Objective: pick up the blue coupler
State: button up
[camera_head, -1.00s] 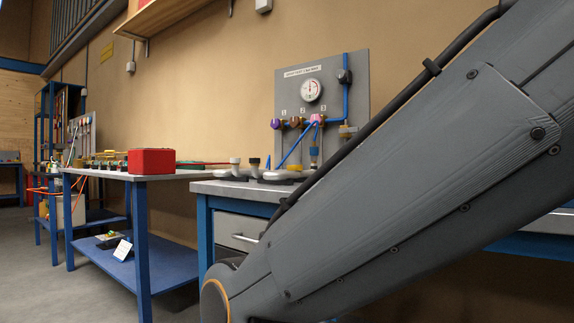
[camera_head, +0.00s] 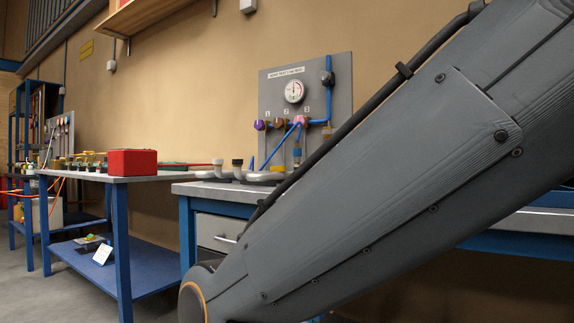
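A blue fitting (camera_head: 297,153) hangs at the end of a blue hose below the valves on a grey gauge panel (camera_head: 345,75). It may be the blue coupler, but it is too small to tell. The panel stands at the back of the right workbench (camera_head: 185,188). My gripper is not in view. My large grey arm link crosses the right half of the view and hides much of this bench and the panel's lower right.
A red box (camera_head: 132,162) sits on the left bench (camera_head: 122,240). Open floor (camera_head: 75,303) shows at lower left.

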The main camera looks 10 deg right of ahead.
aim_at(297, 152)
jog(key=u, duration=1.6)
jog(key=i, duration=1.6)
jog(key=z, duration=3.05)
